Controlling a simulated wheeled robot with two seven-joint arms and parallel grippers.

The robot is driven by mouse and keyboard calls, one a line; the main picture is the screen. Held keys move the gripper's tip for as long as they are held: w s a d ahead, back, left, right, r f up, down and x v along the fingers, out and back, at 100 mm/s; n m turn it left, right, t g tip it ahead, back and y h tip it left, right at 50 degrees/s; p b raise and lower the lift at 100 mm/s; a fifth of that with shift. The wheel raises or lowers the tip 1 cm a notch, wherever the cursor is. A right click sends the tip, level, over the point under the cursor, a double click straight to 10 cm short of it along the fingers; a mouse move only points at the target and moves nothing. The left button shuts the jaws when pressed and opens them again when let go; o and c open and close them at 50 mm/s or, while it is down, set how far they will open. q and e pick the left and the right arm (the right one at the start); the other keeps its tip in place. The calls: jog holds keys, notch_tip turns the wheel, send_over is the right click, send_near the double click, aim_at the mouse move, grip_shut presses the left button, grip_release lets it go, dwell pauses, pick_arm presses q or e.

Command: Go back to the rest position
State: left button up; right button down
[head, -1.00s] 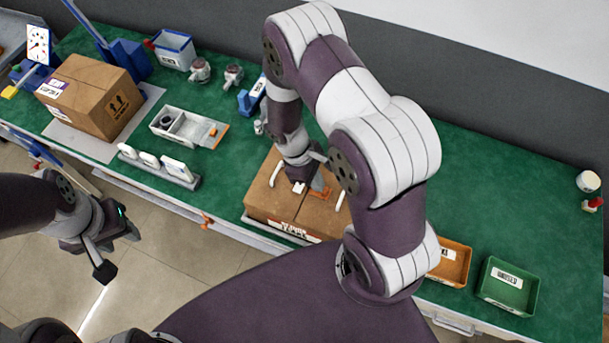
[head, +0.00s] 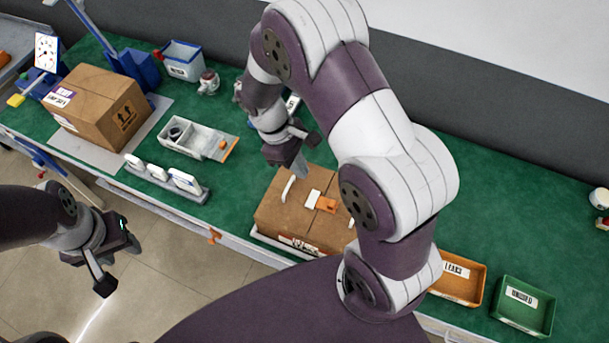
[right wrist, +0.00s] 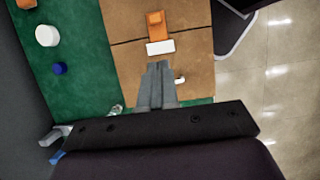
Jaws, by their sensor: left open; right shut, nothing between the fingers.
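My left gripper (head: 110,268) is open and empty at the lower left, over the floor in front of the green table (head: 230,195). My right gripper (head: 301,172) is shut with nothing between its fingers. It is above the table, just behind the flat brown carton (head: 275,215). In the right wrist view its closed fingertips (right wrist: 157,70) point at the same carton (right wrist: 195,65). On the carton's top lie a white piece (head: 312,197) and an orange piece (head: 327,205).
A larger carton (head: 85,97) stands on a mat at the left. A grey tray (head: 187,142), a white-block rack (head: 168,178) and a blue bin (head: 180,63) stand nearby. The orange LEAKS bin (head: 460,280) and green UNUSED bin (head: 523,305) are at right. The table's right side is largely clear.

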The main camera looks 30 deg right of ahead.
pick_arm(q)
jog(key=shift+w+a, duration=0.1)
jog(key=shift+w, duration=0.05)
pick_arm(e)
jog(key=shift+w+a, duration=0.1)
jog(key=shift+w, duration=0.1)
